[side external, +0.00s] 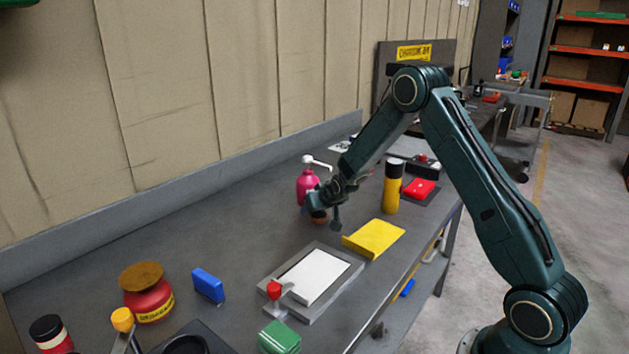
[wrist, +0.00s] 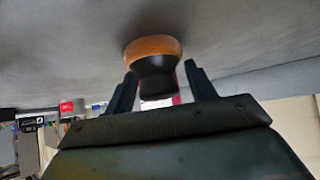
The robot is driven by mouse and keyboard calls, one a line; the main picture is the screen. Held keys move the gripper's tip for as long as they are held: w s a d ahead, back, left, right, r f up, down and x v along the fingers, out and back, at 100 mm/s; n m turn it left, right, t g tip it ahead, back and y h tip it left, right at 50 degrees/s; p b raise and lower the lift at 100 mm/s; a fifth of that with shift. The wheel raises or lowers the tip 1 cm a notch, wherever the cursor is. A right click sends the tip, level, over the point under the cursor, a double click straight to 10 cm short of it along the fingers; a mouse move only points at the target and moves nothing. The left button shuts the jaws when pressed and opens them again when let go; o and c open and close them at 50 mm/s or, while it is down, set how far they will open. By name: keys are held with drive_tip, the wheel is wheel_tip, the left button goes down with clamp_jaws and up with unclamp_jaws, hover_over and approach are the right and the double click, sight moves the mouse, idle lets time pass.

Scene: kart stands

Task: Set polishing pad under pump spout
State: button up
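The polishing pad has an orange disc and a black grip; in the wrist view the pad (wrist: 153,65) stands disc against the grey bench. Exact alignment cannot be told. A sliver of pink shows behind the pad in the wrist view.
A yellow-and-black bottle (side external: 392,188), a yellow folded sheet (side external: 374,238) and a grey tray (side external: 325,308) with a white sheet lie to the right and front. A red pot (side external: 150,300) and blue block (side external: 208,285) stand at left. The bench is bare left of the pump bottle.

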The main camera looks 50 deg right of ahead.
drive_tip(key=shift+r, duration=0.2)
drive_tip(key=shift+s+a+r, duration=0.15)
drive_tip(key=shift+s+r, duration=0.2)
drive_tip(key=v, duration=1.1)
idle(0.5)
